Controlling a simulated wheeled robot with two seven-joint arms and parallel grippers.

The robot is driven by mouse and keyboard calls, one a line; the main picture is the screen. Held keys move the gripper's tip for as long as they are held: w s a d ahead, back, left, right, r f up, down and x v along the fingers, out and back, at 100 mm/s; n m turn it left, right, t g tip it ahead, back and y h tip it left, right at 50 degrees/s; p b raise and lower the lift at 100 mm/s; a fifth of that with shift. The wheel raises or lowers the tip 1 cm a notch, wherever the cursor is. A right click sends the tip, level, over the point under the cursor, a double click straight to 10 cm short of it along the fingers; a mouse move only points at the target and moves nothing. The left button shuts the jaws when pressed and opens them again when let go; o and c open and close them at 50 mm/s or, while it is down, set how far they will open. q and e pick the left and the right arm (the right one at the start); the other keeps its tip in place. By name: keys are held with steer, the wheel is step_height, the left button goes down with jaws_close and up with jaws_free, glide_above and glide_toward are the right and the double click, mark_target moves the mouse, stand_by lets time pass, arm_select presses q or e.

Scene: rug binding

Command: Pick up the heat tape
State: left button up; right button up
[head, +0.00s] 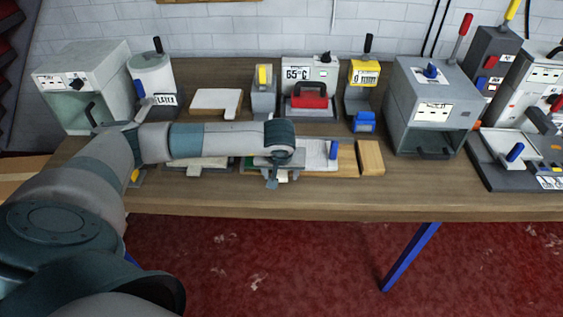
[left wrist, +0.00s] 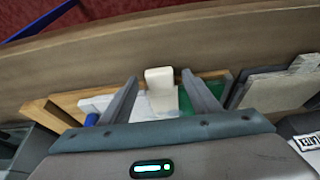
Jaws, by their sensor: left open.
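My left gripper (head: 272,178) reaches over the front of the workbench, above a board holding flat pieces. In the left wrist view its two fingers (left wrist: 160,80) are spread apart. A small cream-white block (left wrist: 159,77) shows between the fingertips, with a white piece (left wrist: 163,100) close to it. It looks like the heat tape, but no label is readable. I cannot tell whether the fingers touch it. In the head view the gripper and wrist hide most of this spot. My right gripper is in neither view.
The wooden workbench (head: 230,203) has a bare front strip. Behind stand a grey open-fronted box (head: 428,85), a 65°C unit with a red handle (head: 310,95) and a yellow-marked press (head: 364,75). A wooden block (head: 370,157) lies right of the board.

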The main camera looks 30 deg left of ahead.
arm_select(q)
steer(key=c, duration=1.2)
steer(key=shift+r, duration=0.1)
steer(key=shift+c, duration=0.2)
steer(key=shift+r+b, duration=0.45)
steer(key=r+b, duration=0.2)
steer(key=r, duration=0.1)
steer(key=shift+d, duration=0.35)
steer(key=s+d+r+b, duration=0.1)
steer(key=d+r+b, duration=0.3)
steer(key=d+r, duration=0.3)
steer(key=shift+d, duration=2)
steer(key=shift+s, duration=0.1)
